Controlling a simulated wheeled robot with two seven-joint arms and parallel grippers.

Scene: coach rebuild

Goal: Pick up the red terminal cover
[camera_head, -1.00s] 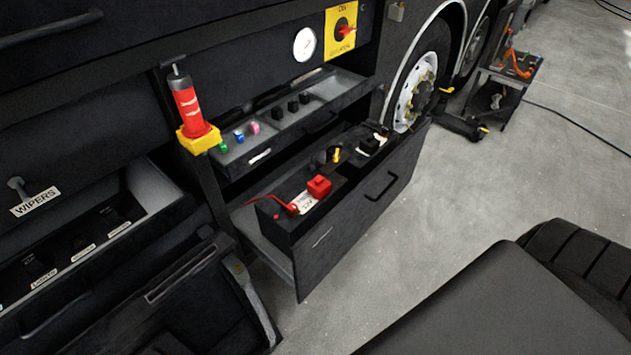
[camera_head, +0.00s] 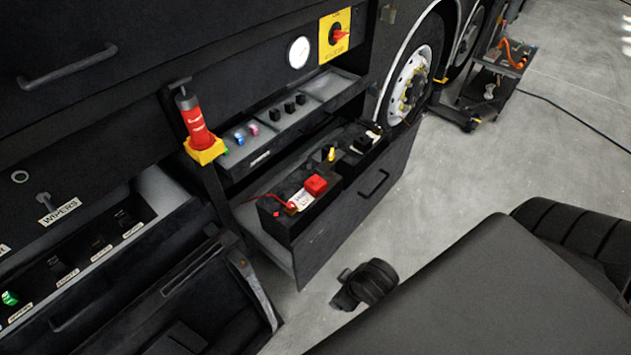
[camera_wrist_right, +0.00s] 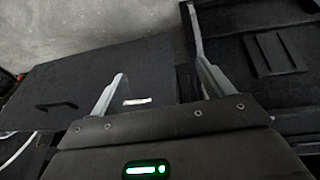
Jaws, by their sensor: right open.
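The red terminal cover (camera_head: 315,186) sits on top of a black battery (camera_head: 290,220) in the open lower drawer (camera_head: 340,228). A red lead runs from the battery's left end, beside a white label. A dark part that looks like the end of my right arm shows above the floor in front of the drawer, below and right of the cover. In the right wrist view my right gripper (camera_wrist_right: 160,70) has its two pale fingers spread, with nothing between them. The red cover is not clearly visible there. My left gripper is not in view.
A red cylinder in a yellow holder (camera_head: 206,152) stands left of the drawer. A shallow switch tray (camera_head: 325,90) juts out above the battery. Another open drawer (camera_head: 160,200) is at the left. A wheel (camera_head: 410,80) is behind right.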

